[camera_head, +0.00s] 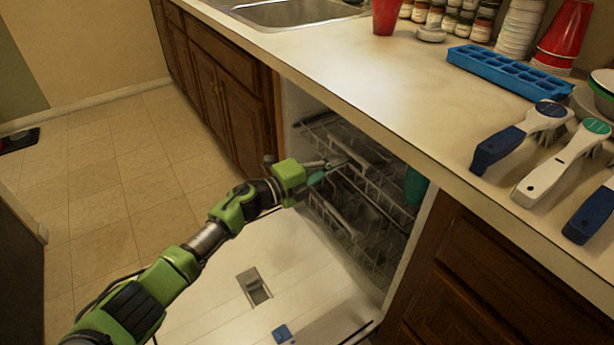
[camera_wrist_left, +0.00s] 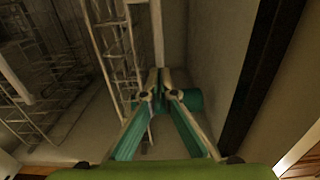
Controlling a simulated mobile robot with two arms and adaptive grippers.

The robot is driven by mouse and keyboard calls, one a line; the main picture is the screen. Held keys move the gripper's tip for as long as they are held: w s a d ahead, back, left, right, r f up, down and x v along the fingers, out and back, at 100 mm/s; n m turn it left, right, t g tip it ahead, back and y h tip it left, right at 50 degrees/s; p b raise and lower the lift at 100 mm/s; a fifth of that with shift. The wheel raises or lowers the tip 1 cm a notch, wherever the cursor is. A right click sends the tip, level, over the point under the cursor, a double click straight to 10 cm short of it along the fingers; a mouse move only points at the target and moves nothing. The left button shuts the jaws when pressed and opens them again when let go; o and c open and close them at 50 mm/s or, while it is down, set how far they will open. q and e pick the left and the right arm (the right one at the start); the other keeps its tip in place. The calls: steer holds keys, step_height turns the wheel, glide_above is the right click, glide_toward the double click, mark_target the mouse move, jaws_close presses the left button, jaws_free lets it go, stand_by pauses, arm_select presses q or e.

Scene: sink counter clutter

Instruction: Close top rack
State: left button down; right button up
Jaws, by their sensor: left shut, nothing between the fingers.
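The dishwasher stands open under the counter, its door (camera_head: 210,305) folded down flat. The grey wire top rack (camera_head: 372,178) is in the upper part of the opening; how far it is pulled out is hard to tell. In the left wrist view, wire rack bars (camera_wrist_left: 118,45) run along the left of the fingers. My left gripper (camera_head: 322,171) reaches into the opening at the rack's front. Its fingertips (camera_wrist_left: 159,84) are together, with nothing held. Whether they touch the rack is unclear. My right gripper is not in view.
A lower wire rack (camera_head: 335,218) sits below, and a teal cup (camera_head: 415,187) is at the opening's right side. The counter above holds brushes (camera_head: 556,165), a blue ice tray (camera_head: 508,72) and red cups (camera_head: 386,16).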

arm_select(q)
steer(key=p+v, duration=0.2)
steer(key=v, duration=0.9)
steer(key=shift+s+a, duration=0.25)
steer(key=shift+s, duration=0.05)
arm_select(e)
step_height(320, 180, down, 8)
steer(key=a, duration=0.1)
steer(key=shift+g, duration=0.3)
